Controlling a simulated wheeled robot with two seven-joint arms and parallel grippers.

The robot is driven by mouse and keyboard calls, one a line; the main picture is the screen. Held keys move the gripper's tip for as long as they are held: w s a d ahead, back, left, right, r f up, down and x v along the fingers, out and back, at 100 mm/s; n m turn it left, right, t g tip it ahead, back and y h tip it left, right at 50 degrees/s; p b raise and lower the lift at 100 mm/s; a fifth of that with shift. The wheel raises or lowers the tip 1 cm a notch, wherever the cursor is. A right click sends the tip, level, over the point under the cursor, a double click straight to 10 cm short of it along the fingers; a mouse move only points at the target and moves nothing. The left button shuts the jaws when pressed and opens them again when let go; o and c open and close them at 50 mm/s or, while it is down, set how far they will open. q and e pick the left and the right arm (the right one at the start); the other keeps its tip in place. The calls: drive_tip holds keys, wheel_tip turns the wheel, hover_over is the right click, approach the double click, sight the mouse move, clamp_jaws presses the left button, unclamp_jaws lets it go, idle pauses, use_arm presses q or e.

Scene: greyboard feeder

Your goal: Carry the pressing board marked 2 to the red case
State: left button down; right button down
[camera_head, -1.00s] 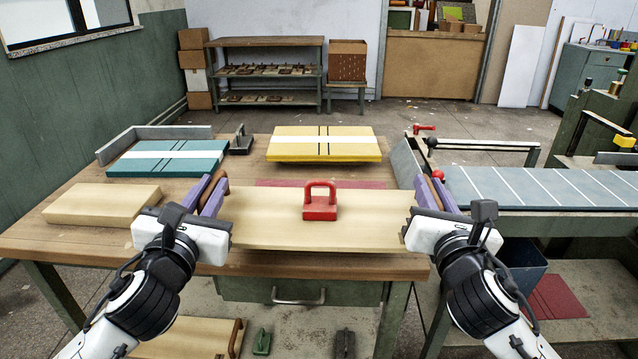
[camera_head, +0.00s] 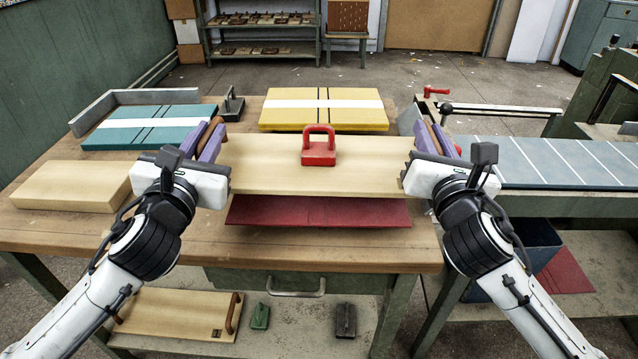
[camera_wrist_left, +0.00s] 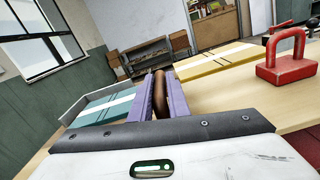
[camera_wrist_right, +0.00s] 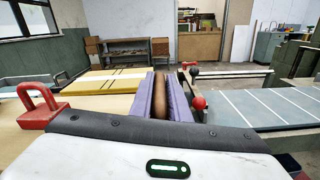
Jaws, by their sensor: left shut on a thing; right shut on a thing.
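A long pale wooden board (camera_head: 265,165) spans between my two grippers, with brown handles at its ends. My left gripper (camera_head: 209,140) is shut on the left handle (camera_wrist_left: 160,92). My right gripper (camera_head: 436,140) is shut on the right handle (camera_wrist_right: 159,97). A red block with a loop handle (camera_head: 318,150) stands upright on the board and also shows in both wrist views. No number is readable on the board. A flat dark red case (camera_head: 318,211) lies on the table, its front part showing below the board's near edge; its back is hidden. The gap between them cannot be judged.
A teal case (camera_head: 105,135) and a yellow case (camera_head: 300,118) lie behind. A pale block (camera_head: 70,187) is at left. A dark metal tool (camera_head: 232,104) stands between the cases. A slatted grey conveyor (camera_head: 530,160) is at right. Another handled board (camera_head: 175,313) lies on the lower shelf.

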use_arm(q)
drive_tip(key=shift+f, duration=0.1)
use_arm(e)
drive_tip(key=shift+d, duration=0.1)
